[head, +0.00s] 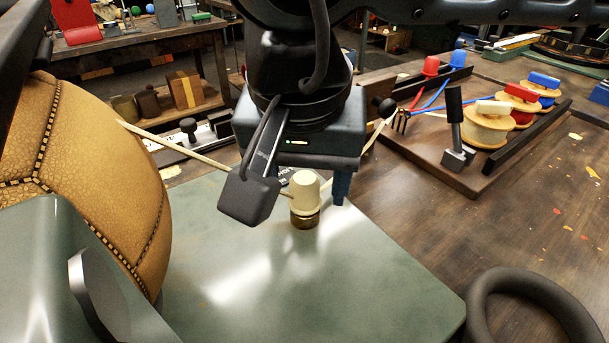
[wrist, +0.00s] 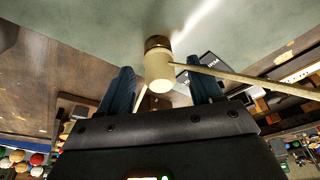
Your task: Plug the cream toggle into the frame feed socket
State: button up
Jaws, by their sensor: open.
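The cream toggle (head: 306,190), a cream cylinder, stands upright above a brass ring (head: 305,218) on the green metal plate (head: 370,270). The toggle also shows in the wrist view (wrist: 159,72). I cannot tell whether the ring is the frame feed socket or part of the toggle. A tan cord (head: 180,146) reaches the toggle from the left. My gripper (wrist: 160,66) is open, with its blue fingers on either side of the toggle and gaps showing in the wrist view. In the head view one finger is hidden.
A tan leather ball (head: 95,175) bulges up at the left. A dark label is partly hidden behind the toggle. On the right, a wooden board (head: 415,165) holds spools, a fork and a black-handled tool (head: 456,130). A dark ring (head: 525,305) lies at front right.

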jog(key=shift+r, duration=0.1)
jog(key=v, duration=0.7)
jog(key=shift+r+p, duration=0.3)
